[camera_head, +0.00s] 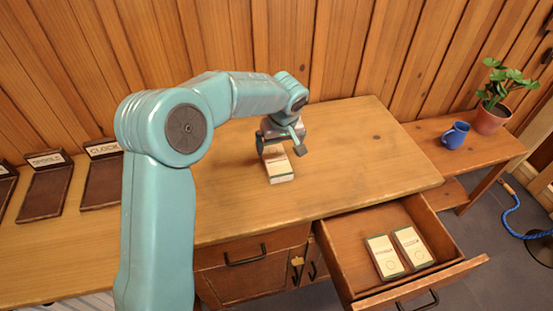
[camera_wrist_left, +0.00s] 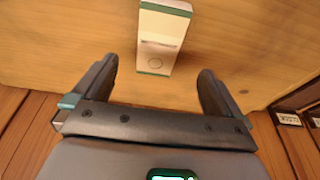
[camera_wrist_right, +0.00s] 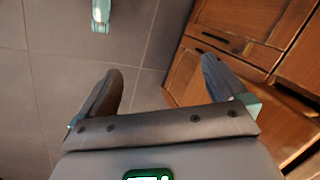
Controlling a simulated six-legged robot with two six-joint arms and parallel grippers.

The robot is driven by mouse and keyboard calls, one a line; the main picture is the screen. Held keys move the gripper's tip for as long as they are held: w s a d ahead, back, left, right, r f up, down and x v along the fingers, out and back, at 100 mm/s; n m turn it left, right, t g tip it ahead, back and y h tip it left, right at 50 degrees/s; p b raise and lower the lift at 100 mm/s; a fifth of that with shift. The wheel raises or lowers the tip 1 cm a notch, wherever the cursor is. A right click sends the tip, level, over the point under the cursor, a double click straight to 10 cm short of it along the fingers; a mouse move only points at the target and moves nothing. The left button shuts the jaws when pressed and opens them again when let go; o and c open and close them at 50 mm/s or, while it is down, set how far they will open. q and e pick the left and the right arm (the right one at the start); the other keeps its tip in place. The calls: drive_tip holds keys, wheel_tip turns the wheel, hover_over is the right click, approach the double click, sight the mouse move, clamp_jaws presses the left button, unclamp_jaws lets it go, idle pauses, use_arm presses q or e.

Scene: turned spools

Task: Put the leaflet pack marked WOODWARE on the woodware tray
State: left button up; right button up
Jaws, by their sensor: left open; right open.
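A cream leaflet pack with green edges (camera_head: 279,166) lies on the worktop; its printing is too small to read. My left gripper (camera_head: 283,150) is open around or just above its far end. In the left wrist view, the pack (camera_wrist_left: 162,38) lies ahead of the open fingers, roughly centred between them. Two similar packs, a left one (camera_head: 384,256) and a right one (camera_head: 412,247), lie in the open drawer, their words unclear. Brown labelled trays stand at the left, one reading CLOCK (camera_head: 100,182), another seemingly SPOOLS (camera_head: 45,190). A third (camera_head: 5,188) is cut off, its label unreadable. My right gripper (camera_wrist_right: 160,90) is open and empty.
The open drawer (camera_head: 345,255) juts out from the worktop (camera_head: 370,140). A blue mug (camera_head: 455,135) and a potted plant (camera_head: 492,117) stand on a lower bench at the right. The worktop between pack and trays is partly hidden by my left arm.

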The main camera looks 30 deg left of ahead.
sight(276, 159)
use_arm(q)
drive_tip(key=x, duration=0.4)
drive_tip(key=shift+w+d, duration=0.1)
drive_tip(key=shift+a+f+p, duration=0.35)
drive_tip(key=shift+f+p, duration=0.1)
drive_tip(key=shift+f, duration=0.1)
drive_tip(key=x, duration=0.2)
drive_tip(key=p+x, duration=0.1)
drive_tip(key=x, duration=0.1)
drive_tip(key=shift+w+a+f, duration=0.1)
drive_tip(key=shift+w+a, duration=0.05)
drive_tip(key=shift+w, duration=0.25)
drive_tip(key=shift+s, duration=0.15)
drive_tip(key=c, duration=1.3)
